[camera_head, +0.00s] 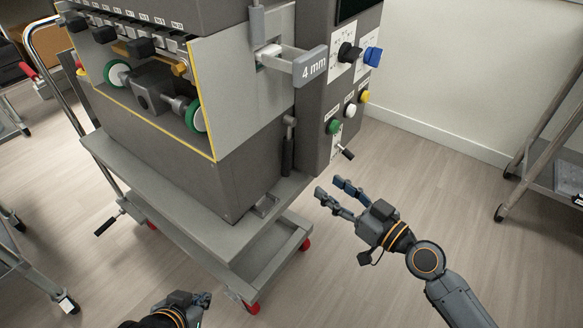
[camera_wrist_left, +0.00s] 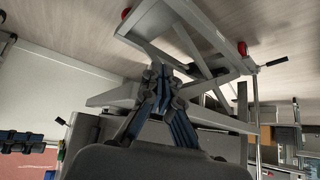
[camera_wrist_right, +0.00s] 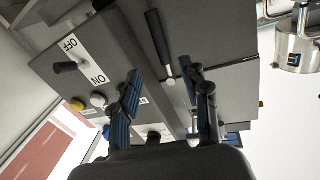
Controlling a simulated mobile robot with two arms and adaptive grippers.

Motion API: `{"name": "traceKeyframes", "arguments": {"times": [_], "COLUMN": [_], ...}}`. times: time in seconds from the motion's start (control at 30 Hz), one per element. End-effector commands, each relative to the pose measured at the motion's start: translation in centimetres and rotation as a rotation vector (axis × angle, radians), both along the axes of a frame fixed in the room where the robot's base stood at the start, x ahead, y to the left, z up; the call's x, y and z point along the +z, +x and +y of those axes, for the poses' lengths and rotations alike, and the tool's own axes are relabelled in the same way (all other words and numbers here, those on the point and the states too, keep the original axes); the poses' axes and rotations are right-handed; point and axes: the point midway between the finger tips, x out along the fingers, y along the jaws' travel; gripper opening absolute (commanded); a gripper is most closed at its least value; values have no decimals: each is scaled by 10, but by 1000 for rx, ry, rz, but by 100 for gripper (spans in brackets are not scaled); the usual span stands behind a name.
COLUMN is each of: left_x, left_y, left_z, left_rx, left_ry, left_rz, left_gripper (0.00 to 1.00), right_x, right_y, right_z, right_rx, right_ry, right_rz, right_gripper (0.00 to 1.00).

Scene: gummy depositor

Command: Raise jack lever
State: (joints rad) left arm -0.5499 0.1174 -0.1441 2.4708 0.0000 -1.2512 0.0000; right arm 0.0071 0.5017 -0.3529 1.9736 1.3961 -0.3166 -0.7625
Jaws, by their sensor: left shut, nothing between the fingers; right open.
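A black-handled lever (camera_head: 108,222) on a thin metal rod sticks out from the left side of the grey lift cart (camera_head: 205,215). A black-handled lever also shows at the cart's right in the left wrist view (camera_wrist_left: 278,62). Another black lever (camera_head: 288,148) hangs upright on the machine's side; it also shows in the right wrist view (camera_wrist_right: 158,38). I cannot tell which is the jack lever. My left gripper (camera_head: 207,299) is shut and empty, low in front of the cart. My right gripper (camera_head: 334,192) is open and empty, right of the cart and apart from the upright lever.
The gummy machine (camera_head: 240,165) stands on the cart. A "4 mm" drawer handle (camera_head: 309,66) juts out above. Metal racks stand at left and right. Floor (camera_head: 440,190) is clear at right.

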Motion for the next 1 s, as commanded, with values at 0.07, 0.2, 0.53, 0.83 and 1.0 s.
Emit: {"name": "traceKeyframes", "arguments": {"times": [0.07, 0.2, 0.53, 0.83, 1.0], "left_x": [0, -8, -20, -20, -20], "left_y": [-6, -26, -68, -70, -70], "left_z": [2, 9, 21, 22, 22], "left_rx": [3, 11, 27, 28, 28], "left_ry": [7, 29, 68, 70, 69], "left_rz": [30, 133, 330, 337, 336], "left_gripper": [0, 0, 0, 0, 0], "right_x": [3, 4, 2, 1, 0], "right_y": [4, 19, 71, 98, 100], "right_z": [5, 18, 65, 90, 92], "right_rx": [1, 0, -2, -1, -2], "right_ry": [4, 5, 6, 2, 0], "right_rz": [-1, 1, 2, 2, 3], "right_gripper": [46, 46, 46, 46, 46]}}
